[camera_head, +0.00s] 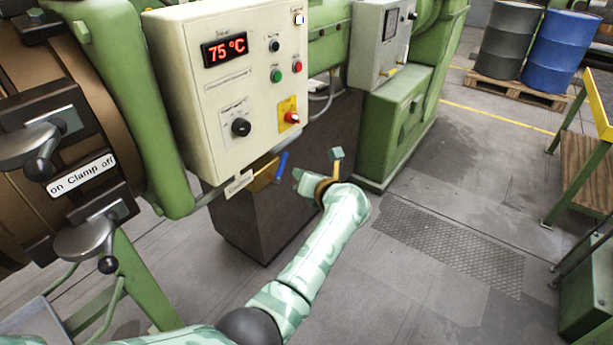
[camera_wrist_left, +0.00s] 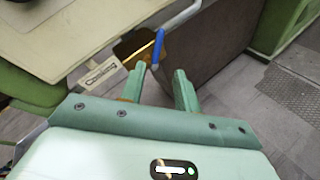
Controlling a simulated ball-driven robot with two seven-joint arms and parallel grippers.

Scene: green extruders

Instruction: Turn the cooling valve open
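The cooling valve has a blue lever (camera_head: 281,166) on a brass-coloured body (camera_head: 263,176), under the cream control box. The lever stands steeply, leaning slightly, and also shows in the left wrist view (camera_wrist_left: 158,47). My left gripper (camera_head: 319,169) is open and empty, to the right of the lever and apart from it. In the left wrist view, the lever shows beyond the gap between the two green fingers. My right gripper is not in view.
The control box (camera_head: 212,122) reads 75 °C and carries knobs and buttons just above the valve. A dark machine base (camera_head: 270,222) stands behind the valve. Clamp levers (camera_head: 85,238) are at the left. Open floor (camera_head: 400,280) lies to the right.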

